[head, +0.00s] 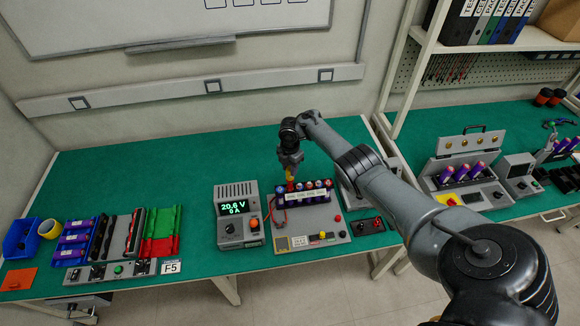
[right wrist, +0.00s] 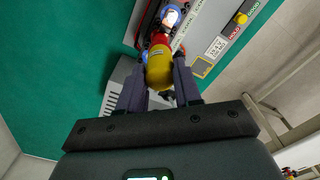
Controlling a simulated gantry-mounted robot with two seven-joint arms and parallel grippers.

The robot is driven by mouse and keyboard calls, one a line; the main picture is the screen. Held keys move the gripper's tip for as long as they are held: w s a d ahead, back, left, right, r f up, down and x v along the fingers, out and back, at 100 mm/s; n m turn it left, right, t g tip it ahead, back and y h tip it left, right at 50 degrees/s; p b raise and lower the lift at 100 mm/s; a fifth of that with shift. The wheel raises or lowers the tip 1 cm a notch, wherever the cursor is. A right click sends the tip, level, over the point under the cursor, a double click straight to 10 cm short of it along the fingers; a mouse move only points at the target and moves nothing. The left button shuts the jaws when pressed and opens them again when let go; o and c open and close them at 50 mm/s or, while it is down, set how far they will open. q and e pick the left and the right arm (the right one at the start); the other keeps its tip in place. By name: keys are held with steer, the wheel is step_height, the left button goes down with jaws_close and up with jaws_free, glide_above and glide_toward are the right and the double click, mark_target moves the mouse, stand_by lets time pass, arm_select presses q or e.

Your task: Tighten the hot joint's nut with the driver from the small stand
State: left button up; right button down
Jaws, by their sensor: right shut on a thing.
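My right gripper (head: 289,160) is shut on a yellow driver (head: 290,174). It holds the driver over the left end of the busbar row (head: 306,195) on the grey test panel (head: 312,232). In the right wrist view the yellow driver (right wrist: 159,68) is between the two dark fingers (right wrist: 158,85), and its red front end points at the row. A bright whitish-orange spot (right wrist: 172,17) shows just beyond the driver's front. The driver's tip and the nut under it are hidden, so I cannot tell whether they touch. My left gripper is not in view.
A grey power supply (head: 237,213) with a green "20.6 V, 0 A" display stands left of the panel. A dark block with buttons (head: 368,226) lies to its right. Battery trays (head: 118,240) are at the left. The green bench behind the panel is largely clear.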

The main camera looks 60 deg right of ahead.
steer(key=shift+r+m+p, duration=0.35)
steer(key=shift+m+p, duration=0.1)
steer(key=shift+m, duration=0.25)
steer(key=m+p, duration=0.1)
steer(key=m, duration=0.1)
steer(key=shift+a+f+m, duration=0.1)
steer(key=shift+m, duration=0.2)
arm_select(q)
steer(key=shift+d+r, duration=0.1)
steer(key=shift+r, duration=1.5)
arm_select(e)
steer(key=shift+f+m, duration=0.2)
steer(key=shift+m, duration=0.4)
steer(key=m+p, duration=0.2)
steer(key=shift+r+m, duration=0.25)
steer(key=shift+m, duration=0.15)
steer(key=m+p, duration=0.1)
steer(key=m, duration=0.1)
steer(key=shift+f+m, duration=0.1)
steer(key=shift+m, duration=0.3)
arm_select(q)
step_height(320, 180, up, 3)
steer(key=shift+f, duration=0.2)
arm_select(e)
steer(key=shift+f+m, duration=0.1)
steer(key=shift+m, duration=0.3)
